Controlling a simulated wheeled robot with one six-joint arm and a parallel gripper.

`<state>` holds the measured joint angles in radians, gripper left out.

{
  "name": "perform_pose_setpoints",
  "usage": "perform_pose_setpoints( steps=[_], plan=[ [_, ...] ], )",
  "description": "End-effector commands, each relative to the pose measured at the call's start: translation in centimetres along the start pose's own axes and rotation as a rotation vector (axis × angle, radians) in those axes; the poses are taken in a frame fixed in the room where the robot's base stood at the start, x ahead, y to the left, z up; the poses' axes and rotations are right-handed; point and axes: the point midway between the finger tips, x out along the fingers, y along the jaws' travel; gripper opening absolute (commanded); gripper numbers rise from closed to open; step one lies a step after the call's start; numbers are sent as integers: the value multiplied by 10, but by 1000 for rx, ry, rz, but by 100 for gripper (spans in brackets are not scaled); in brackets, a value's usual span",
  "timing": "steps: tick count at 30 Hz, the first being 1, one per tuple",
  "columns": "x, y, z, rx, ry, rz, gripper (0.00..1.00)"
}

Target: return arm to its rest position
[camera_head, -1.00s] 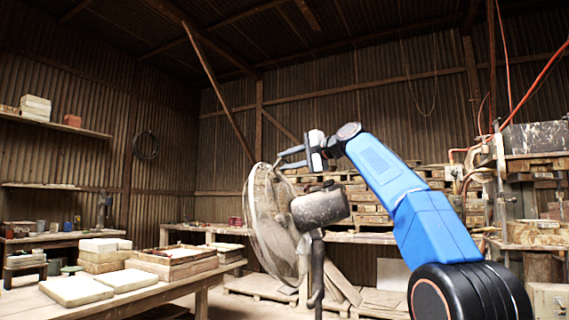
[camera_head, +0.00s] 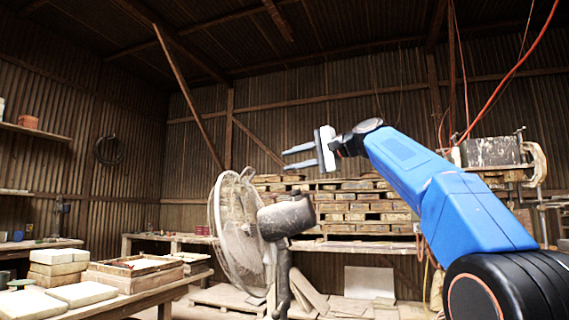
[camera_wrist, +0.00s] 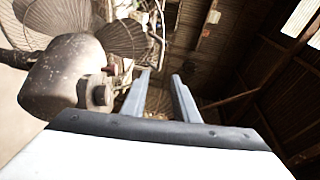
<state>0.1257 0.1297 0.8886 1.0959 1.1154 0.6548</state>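My gripper (camera_head: 290,158) is raised in the air above and to the right of the fan in the head view, its two grey fingers pointing left. It also shows in the wrist view (camera_wrist: 165,85). The fingers are apart, with nothing between them. My blue arm runs from the gripper down to the lower right. A standing fan (camera_head: 238,225) with a wire cage and a dusty motor housing stands below the gripper. The housing also shows at the left of the wrist view (camera_wrist: 65,75), apart from the fingers.
A wooden table (camera_head: 165,290) at the lower left carries pale slabs (camera_head: 82,294) and a wooden frame (camera_head: 135,268). Stacked wooden pieces (camera_head: 345,205) stand on a bench at the back. Machinery (camera_head: 495,152) stands at the right. The air above the fan is clear.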

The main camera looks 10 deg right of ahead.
Motion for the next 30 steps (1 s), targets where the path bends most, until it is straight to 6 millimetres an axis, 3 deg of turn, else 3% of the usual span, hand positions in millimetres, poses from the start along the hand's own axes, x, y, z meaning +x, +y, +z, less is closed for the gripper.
perform_pose_setpoints(
  steps=[20,23,26,30],
  plan=[
    [-4,5,3,-5,4,12,27],
    [-8,19,9,-22,18,46,27],
    [-15,46,20,-52,39,107,27],
    [-31,98,39,-111,67,216,27]
  ],
)
